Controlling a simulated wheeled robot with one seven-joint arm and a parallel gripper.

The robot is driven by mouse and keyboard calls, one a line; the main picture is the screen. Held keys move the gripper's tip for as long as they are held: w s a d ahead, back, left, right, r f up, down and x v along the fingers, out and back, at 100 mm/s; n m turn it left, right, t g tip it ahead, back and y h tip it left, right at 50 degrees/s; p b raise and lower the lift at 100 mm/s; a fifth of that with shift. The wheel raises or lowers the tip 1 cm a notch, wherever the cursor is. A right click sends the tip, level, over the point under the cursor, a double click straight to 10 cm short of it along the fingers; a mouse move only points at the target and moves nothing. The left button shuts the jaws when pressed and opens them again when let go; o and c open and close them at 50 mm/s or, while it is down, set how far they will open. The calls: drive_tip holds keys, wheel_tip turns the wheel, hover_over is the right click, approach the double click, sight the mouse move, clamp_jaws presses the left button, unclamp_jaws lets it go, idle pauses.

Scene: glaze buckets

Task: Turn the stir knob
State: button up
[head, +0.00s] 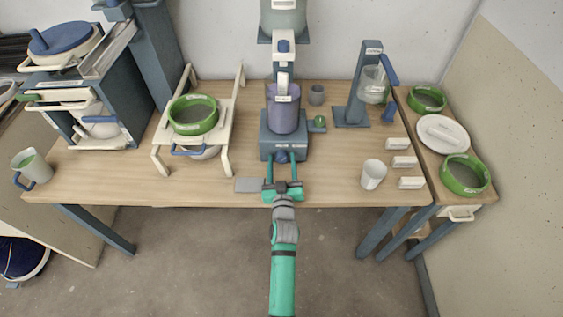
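A blue knob (282,156) is on the front of the blue-grey base (270,139) of the mixing stand at the middle of the table. A purple-grey bucket (283,116) stands on that base under the stand's head. My gripper (282,164) reaches in from the front with its two teal fingers apart, one on each side of the knob. It looks open; I cannot tell whether either finger touches the knob. The labels are too small to read.
A grey plate (249,185) lies left of my gripper at the table's front edge. A white cup (373,174) and small white blocks (404,162) stand to the right. A cream rack (228,134) with a green-rimmed sieve (193,115) stands to the left.

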drive_tip(key=c, duration=1)
drive_tip(key=shift+o, duration=0.2)
drive_tip(key=shift+w, duration=0.1)
drive_tip(key=shift+a+m, duration=0.25)
drive_tip(key=shift+m, duration=0.05)
drive_tip(key=m, duration=0.4)
drive_tip(key=shift+d, duration=0.35)
drive_tip(key=shift+f+m, duration=0.1)
drive_tip(key=shift+m, duration=0.6)
drive_tip(key=shift+a, duration=0.1)
drive_tip(key=o, duration=1)
